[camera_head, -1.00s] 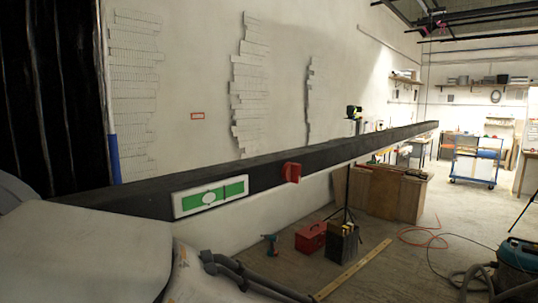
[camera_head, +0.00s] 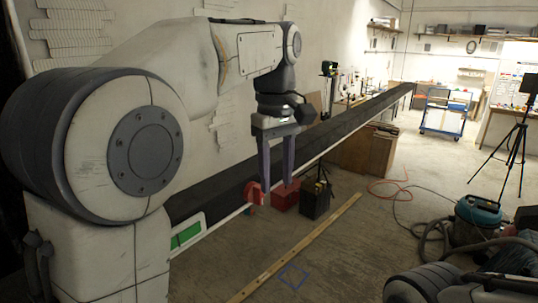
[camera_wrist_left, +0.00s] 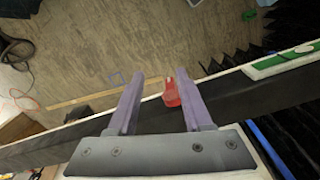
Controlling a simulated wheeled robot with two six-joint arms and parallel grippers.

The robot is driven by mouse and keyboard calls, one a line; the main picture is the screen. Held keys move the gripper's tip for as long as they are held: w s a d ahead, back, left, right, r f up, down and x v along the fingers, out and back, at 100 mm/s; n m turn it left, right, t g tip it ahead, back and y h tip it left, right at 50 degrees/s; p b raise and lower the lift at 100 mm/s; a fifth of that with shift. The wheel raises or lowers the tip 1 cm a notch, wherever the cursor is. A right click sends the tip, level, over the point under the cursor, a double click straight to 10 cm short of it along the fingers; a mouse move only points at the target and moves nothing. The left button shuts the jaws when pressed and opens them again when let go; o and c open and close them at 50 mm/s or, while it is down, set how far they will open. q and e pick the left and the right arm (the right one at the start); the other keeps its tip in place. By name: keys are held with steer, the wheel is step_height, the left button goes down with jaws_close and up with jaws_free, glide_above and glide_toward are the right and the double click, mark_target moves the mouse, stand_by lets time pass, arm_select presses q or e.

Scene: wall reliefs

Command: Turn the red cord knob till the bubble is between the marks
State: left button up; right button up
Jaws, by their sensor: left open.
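The red knob (camera_head: 253,193) sticks out from the side of the long dark beam (camera_head: 220,184). In the left wrist view the knob (camera_wrist_left: 172,93) appears between my open fingers, closer to the right one. My left gripper (camera_head: 277,187) is open, pointing down, with nothing held; it also shows in the left wrist view (camera_wrist_left: 160,84). I cannot tell whether a finger touches the knob. The green level vial (camera_head: 186,235) is partly hidden by my arm. In the left wrist view the vial (camera_wrist_left: 285,59) shows a pale bubble near the right edge, but its position against the marks is unclear. My right gripper is not in view.
A red toolbox (camera_head: 285,197) and a dark box (camera_head: 315,201) stand on the floor beyond the beam. A wooden plank (camera_head: 300,245) lies on the floor. A vacuum cleaner (camera_head: 478,215) and a tripod (camera_head: 517,140) stand at the right. The floor between is mostly clear.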

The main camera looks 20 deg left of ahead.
mark_target(259, 186)
arm_select(q)
steer(key=a+r+n, duration=0.1)
steer(key=r, duration=0.1)
steer(key=w+a+r+n+p, duration=0.1)
steer(key=r, duration=0.1)
steer(key=a+r+n, duration=0.1)
steer(key=a+r, duration=0.1)
steer(key=shift+w+p, duration=0.2)
steer(key=shift+p, duration=0.1)
steer(key=shift+a+f, duration=0.15)
step_height(259, 186, down, 10)
steer(key=shift+f+p, duration=0.1)
steer(key=shift+p, duration=0.55)
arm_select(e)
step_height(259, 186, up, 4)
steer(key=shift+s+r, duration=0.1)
arm_select(q)
steer(key=shift+c, duration=0.3)
jaws_close()
